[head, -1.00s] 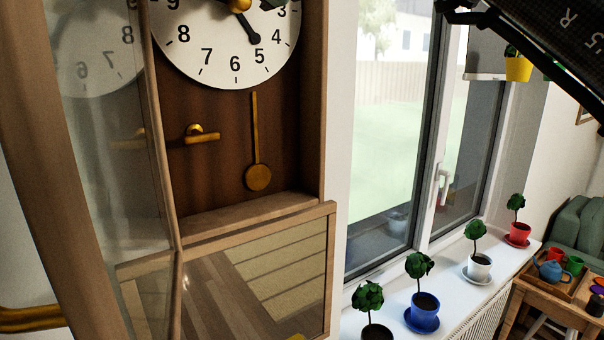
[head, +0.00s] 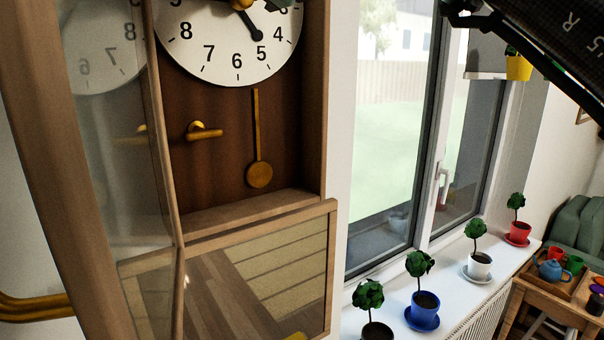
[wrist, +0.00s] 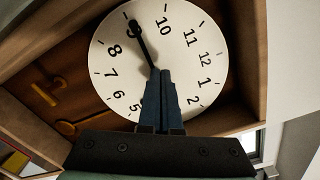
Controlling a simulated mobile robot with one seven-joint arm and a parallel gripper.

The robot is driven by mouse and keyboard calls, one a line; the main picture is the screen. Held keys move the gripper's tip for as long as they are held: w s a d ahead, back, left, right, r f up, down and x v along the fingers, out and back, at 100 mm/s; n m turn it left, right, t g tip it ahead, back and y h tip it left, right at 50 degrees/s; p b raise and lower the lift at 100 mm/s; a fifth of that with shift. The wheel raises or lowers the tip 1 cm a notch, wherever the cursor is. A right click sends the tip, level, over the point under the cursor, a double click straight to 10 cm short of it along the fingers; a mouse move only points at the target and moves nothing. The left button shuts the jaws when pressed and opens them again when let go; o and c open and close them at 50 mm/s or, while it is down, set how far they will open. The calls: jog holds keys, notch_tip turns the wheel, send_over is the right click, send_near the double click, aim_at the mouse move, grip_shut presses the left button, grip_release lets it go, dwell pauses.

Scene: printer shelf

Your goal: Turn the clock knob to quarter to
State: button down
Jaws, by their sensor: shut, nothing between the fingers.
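The round white clock face (head: 215,55) sits inside the wooden clock case, its top cut off in the head view. A gold knob (head: 242,4) shows at the dial's centre, at the top edge. A dark hand (head: 252,26) with a rounded tip points between 4 and 5. In the wrist view the whole dial (wrist: 190,70) is seen tilted, and a long black hand (wrist: 142,42) points at the 9. My gripper (wrist: 160,72) is shut, with its fingertips in front of the dial's centre. The fingers hide the centre knob and the other hand in this view.
The open glass door (head: 105,150) stands left of the case, with a gold handle (head: 35,307) beyond it. A gold lever (head: 205,132) and pendulum (head: 259,176) are below the dial. Potted plants (head: 425,305) line the windowsill at right. My arm crosses the upper right.

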jog(key=shift+b, duration=0.3)
jog(key=b+v, duration=0.2)
jog(key=v, duration=0.4)
jog(key=shift+r, duration=0.15)
